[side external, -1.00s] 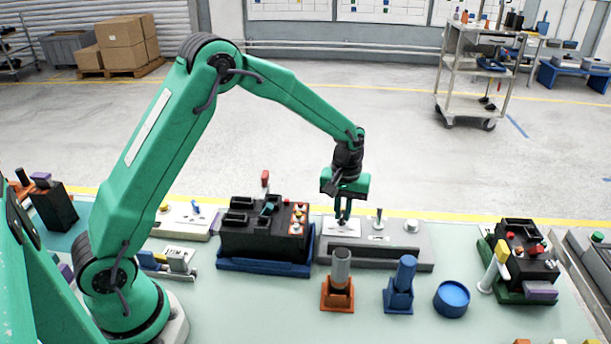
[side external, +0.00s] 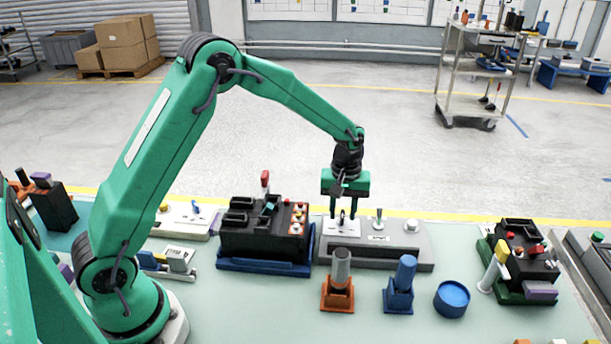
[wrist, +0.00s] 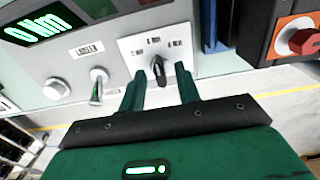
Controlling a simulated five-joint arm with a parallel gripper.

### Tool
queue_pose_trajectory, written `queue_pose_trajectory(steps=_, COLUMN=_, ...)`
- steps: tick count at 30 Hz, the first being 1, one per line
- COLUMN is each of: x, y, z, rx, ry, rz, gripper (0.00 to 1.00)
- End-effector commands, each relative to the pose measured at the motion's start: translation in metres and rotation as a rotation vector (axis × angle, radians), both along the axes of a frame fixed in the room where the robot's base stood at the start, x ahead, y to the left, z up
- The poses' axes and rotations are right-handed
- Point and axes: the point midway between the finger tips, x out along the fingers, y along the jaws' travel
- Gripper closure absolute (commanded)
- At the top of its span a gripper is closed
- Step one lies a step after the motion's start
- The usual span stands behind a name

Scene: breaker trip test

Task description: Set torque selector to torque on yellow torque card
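The torque selector (wrist: 158,68) is a small black knob on a white plate (wrist: 133,47) with several small labels, too small to read surely. A light mark on the knob's upper end faces roughly the middle label. The plate also shows in the side view (side external: 334,231), at the left end of a grey panel box (side external: 411,252). My gripper (side external: 343,214) points down over the selector. Its fingers (wrist: 160,98) are apart and hold nothing; the wrist view shows one on each side of the knob's lower end. I cannot pick out a yellow torque card.
The panel has a silver toggle (side external: 379,219), a round white button (side external: 412,225) and a green display (wrist: 45,27). A black battery-like unit (side external: 262,240) stands close left. An orange-based post (side external: 338,290), blue post (side external: 402,285) and blue cup (side external: 452,300) stand in front.

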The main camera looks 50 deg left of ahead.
Motion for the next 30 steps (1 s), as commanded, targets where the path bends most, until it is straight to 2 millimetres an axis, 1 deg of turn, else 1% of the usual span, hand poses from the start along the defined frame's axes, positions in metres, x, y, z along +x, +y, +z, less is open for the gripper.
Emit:
queue_pose_trajectory(steps=7, x=0.0, y=0.0, z=0.0, rx=0.0, ry=0.001, rz=-0.001, gripper=0.67)
queue_pose_trajectory(steps=11, x=0.0, y=0.0, z=0.006, rx=0.0, ry=-0.001, rz=-0.001, gripper=0.67)
queue_pose_trajectory(steps=17, x=0.001, y=0.0, z=0.026, rx=0.0, ry=-0.003, rz=-0.001, gripper=0.67)
queue_pose_trajectory(steps=24, x=0.0, y=0.0, z=0.057, rx=0.0, ry=-0.001, rz=0.0, gripper=0.67)
queue_pose_trajectory(steps=27, x=0.0, y=0.0, z=0.068, rx=0.0, ry=-0.001, rz=0.0, gripper=0.67)
queue_pose_trajectory(steps=30, x=0.0, y=0.0, z=0.074, rx=0.0, ry=-0.001, rz=0.0, gripper=0.67)
